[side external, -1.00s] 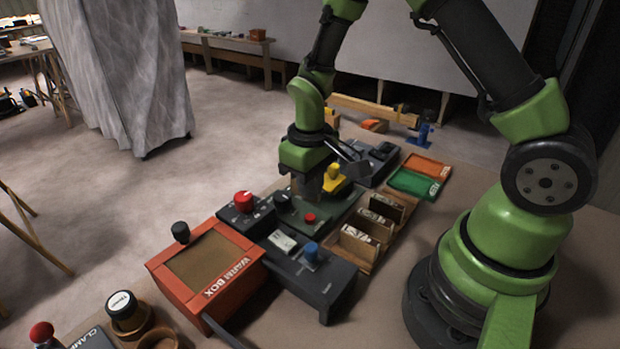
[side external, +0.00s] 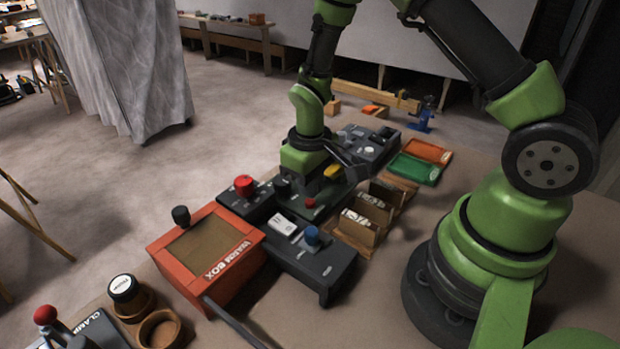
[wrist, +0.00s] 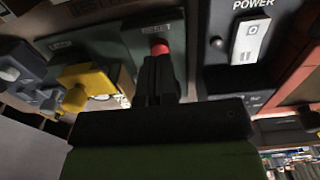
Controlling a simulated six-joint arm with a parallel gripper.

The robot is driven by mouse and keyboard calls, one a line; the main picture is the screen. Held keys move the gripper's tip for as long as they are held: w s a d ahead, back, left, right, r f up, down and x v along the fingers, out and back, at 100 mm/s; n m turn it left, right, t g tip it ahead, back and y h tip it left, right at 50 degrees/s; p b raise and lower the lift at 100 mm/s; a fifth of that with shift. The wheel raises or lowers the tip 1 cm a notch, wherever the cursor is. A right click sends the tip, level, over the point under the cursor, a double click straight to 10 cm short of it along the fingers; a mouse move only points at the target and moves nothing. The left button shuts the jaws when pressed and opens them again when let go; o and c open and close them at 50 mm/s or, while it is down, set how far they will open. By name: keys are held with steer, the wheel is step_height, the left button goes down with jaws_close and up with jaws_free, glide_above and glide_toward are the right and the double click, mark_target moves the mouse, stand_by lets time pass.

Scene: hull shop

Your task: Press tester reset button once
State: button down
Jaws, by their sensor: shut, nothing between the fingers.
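The tester is a dark green box (side external: 340,197) in the middle of the bench in the side view. Its small red reset button (side external: 310,203) shows just in front of my gripper (side external: 309,188), which points down at the box. In the wrist view the red button (wrist: 159,47) sits below the word RESET, right at the tips of my gripper (wrist: 156,66). The fingers are shut and empty, and hide the button's near side. I cannot tell whether they touch it. A yellow lever (wrist: 88,82) is on the same panel, left of the fingers.
A dark power unit (wrist: 222,75) with a white switch adjoins on the right in the wrist view. In the side view, a larger red knob (side external: 244,184), a blue knob (side external: 312,235), the orange warm box (side external: 180,270) and wooden card holders (side external: 352,240) crowd around.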

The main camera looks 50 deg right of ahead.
mark_target(310, 200)
steer(key=shift+f, duration=0.6)
steer(key=shift+f, duration=0.4)
stand_by(0.6)
steer(key=shift+r, duration=3.05)
steer(key=shift+r, duration=0.1)
steer(key=s+a+r+m+t+y, duration=0.1)
steer(key=s+r+m+t, duration=0.1)
steer(key=s+r, duration=0.5)
steer(key=s+a+r+m+t+y, duration=0.1)
steer(key=s+r+t, duration=0.4)
steer(key=r, duration=0.9)
steer(key=s+a+m, duration=0.1)
steer(key=s, duration=0.1)
steer(key=shift+s+a+r, duration=0.3)
steer(key=shift+s+r, duration=0.05)
